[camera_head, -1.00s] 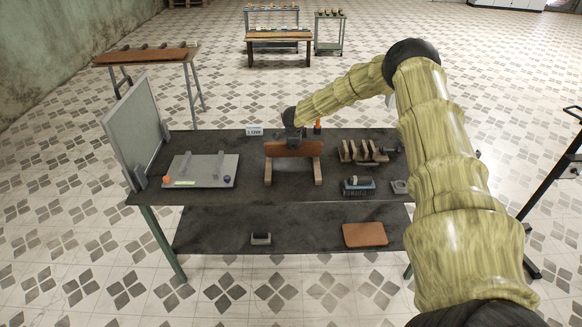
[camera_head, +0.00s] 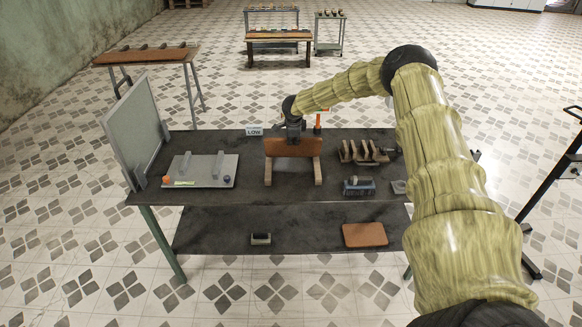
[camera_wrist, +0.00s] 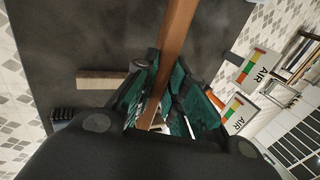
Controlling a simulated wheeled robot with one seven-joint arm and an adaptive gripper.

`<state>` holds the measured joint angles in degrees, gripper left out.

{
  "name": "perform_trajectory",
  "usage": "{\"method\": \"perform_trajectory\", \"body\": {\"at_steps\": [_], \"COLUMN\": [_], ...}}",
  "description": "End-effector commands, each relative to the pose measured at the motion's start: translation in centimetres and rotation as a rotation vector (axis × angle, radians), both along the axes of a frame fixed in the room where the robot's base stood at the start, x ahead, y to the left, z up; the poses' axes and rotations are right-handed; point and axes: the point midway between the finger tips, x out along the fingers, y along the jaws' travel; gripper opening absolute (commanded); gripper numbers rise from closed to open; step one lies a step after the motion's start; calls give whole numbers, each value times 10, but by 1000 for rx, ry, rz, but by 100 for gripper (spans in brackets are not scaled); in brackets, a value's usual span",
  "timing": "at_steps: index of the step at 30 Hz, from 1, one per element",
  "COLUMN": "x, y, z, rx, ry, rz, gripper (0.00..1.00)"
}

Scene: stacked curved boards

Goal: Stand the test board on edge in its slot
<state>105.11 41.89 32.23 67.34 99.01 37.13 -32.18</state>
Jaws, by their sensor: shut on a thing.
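My gripper (camera_head: 294,135) is shut on the test board (camera_head: 292,148), a thin reddish-brown board, by its upper edge near the middle. The board is on edge, its broad face towards the head camera, above the two pale wooden rails (camera_head: 318,172). I cannot tell whether it still touches them. In the wrist view the board (camera_wrist: 178,35) runs as a narrow strip between the dark green fingers (camera_wrist: 162,92). A wooden rack with several uprights (camera_head: 362,151) stands to the right. Which gap is the board's slot is not clear.
A grey plate with two upright bars (camera_head: 201,171) lies left, beside a tall grey panel (camera_head: 134,130). A brush (camera_head: 359,188) is at front right. A small sign (camera_head: 254,131) and an orange-topped item (camera_head: 318,124) stand at the back. Another brown board (camera_head: 365,235) lies on the lower shelf.

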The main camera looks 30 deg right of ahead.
Motion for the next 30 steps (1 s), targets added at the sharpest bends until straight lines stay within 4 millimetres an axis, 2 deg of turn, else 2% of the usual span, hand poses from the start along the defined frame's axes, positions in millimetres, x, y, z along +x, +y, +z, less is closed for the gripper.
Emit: {"method": "perform_trajectory", "body": {"at_steps": [30], "x": [0], "y": [0], "z": [28], "rx": [1], "ry": [-2], "rz": [-1], "gripper": [0]}}
